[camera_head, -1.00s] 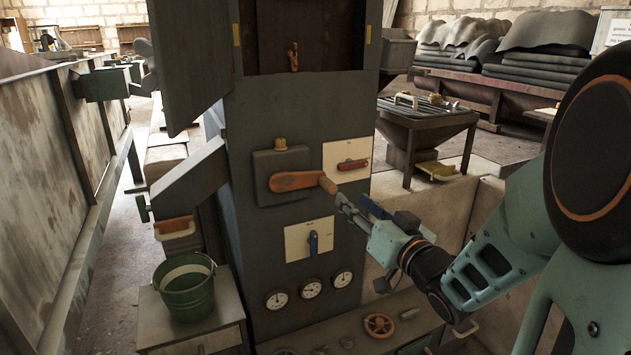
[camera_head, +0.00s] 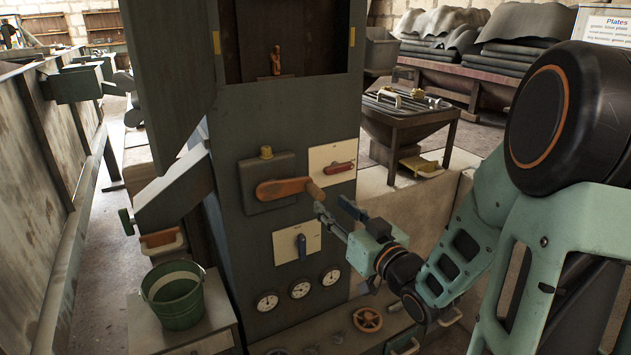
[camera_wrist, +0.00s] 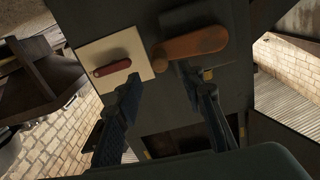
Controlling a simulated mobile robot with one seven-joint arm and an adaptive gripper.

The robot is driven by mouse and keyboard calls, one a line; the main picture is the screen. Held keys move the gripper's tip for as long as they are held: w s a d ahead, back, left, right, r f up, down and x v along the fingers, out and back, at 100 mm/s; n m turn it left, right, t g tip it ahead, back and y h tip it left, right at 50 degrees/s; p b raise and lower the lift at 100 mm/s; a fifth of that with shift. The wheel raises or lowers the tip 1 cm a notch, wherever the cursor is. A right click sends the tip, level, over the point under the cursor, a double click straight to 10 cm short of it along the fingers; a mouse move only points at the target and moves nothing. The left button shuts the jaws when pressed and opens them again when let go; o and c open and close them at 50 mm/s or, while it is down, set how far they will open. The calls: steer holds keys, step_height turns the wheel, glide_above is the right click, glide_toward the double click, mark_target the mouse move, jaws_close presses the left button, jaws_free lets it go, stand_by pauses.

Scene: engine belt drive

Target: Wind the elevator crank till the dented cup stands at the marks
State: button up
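The crank (camera_head: 280,188) is an orange-brown arm on a dark box on the front of a grey-green cabinet, with a wooden handle (camera_head: 315,190) at its right end. The crank arm also crosses the top of the wrist view (camera_wrist: 197,42). My gripper (camera_head: 331,206) is just right of and below the handle, its fingers apart. In the wrist view my gripper (camera_wrist: 158,80) is open and empty, with the handle beyond and between the fingertips. A small brown thing (camera_head: 276,61) shows in the cabinet's upper opening.
A red-handled switch on a white plate (camera_head: 333,165) is right of the crank; a blue-handled switch (camera_head: 301,243) is below. Three gauges (camera_head: 300,290) and a handwheel (camera_head: 367,319) sit lower. A green bucket (camera_head: 175,296) stands at left. A cabinet door (camera_head: 172,75) hangs open.

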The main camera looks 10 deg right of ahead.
mark_target(322, 197)
steer(key=b+x, duration=0.2)
steer(key=x, duration=0.4)
steer(key=shift+w+a+f, duration=0.1)
steer(key=shift+w, duration=0.2)
steer(key=shift+x, duration=0.8)
steer(key=shift+c, duration=0.2)
jaws_close()
